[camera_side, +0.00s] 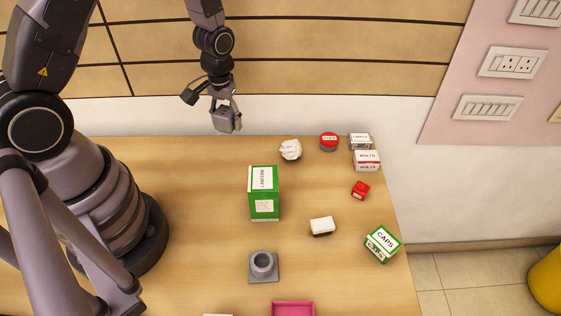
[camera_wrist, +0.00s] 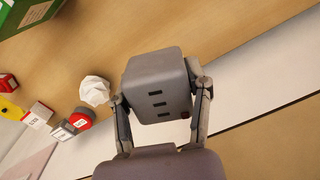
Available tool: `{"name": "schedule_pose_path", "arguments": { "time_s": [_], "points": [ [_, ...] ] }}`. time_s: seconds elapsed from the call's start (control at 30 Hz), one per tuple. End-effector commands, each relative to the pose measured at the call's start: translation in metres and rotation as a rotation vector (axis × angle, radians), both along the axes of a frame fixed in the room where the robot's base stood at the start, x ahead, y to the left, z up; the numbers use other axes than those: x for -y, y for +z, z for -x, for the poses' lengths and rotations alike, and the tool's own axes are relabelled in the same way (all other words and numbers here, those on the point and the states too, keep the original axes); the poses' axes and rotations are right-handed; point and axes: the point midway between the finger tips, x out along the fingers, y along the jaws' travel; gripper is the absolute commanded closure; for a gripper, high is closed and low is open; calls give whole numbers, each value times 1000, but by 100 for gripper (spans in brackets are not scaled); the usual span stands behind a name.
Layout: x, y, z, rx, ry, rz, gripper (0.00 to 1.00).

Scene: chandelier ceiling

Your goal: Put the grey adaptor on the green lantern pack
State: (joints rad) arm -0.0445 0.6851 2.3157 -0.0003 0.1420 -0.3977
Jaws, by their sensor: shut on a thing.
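My gripper (camera_side: 226,104) is raised near the back edge of the table, in front of the wall. It is shut on the grey adaptor (camera_side: 228,121), a boxy plug-like block. In the wrist view the adaptor (camera_wrist: 157,85) sits between the two fingers (camera_wrist: 158,100) and shows dark slots on its face. The green lantern pack (camera_side: 264,193) stands upright on the table with a white label on top, to the right of and below my gripper in the side view. Part of it shows at the top left of the wrist view (camera_wrist: 25,15). The adaptor is apart from the pack.
Crumpled paper (camera_side: 290,149), a red tin (camera_side: 328,141), small white boxes (camera_side: 367,160), a red cube (camera_side: 360,190), a white block (camera_side: 322,226) and a green caps box (camera_side: 382,243) stand at right. A grey socket-like piece (camera_side: 263,266) and pink tray (camera_side: 293,307) are in front.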

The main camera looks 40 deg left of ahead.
Motion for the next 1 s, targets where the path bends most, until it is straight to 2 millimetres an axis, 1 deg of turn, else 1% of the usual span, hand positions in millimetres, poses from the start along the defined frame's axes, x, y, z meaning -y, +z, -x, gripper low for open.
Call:
{"name": "schedule_pose_path", "arguments": {
  "time_s": [0.1, 0.17, 0.2, 0.3, 0.4, 0.5, 0.57, 0.63, 0.8, 0.93, 1.0],
  "points": [
    [36, 19, -2, 8, -228, 0, 88],
    [59, 30, 0, 9, -386, 0, 88],
    [75, 38, 3, 9, -495, 0, 88],
    [112, 56, 13, 8, -757, 1, 88],
    [141, 71, 26, 6, -977, 2, 88],
    [159, 81, 36, 5, -1128, 1, 88],
    [166, 83, 41, 3, -1184, 2, 88],
    [169, 77, 44, -3, -1221, 3, 88],
    [170, 51, 45, -4, -1233, 2, 88],
    [170, 37, 45, -4, -1231, 2, 88],
    [169, 26, 45, -4, -1230, 1, 88]
  ]
}}
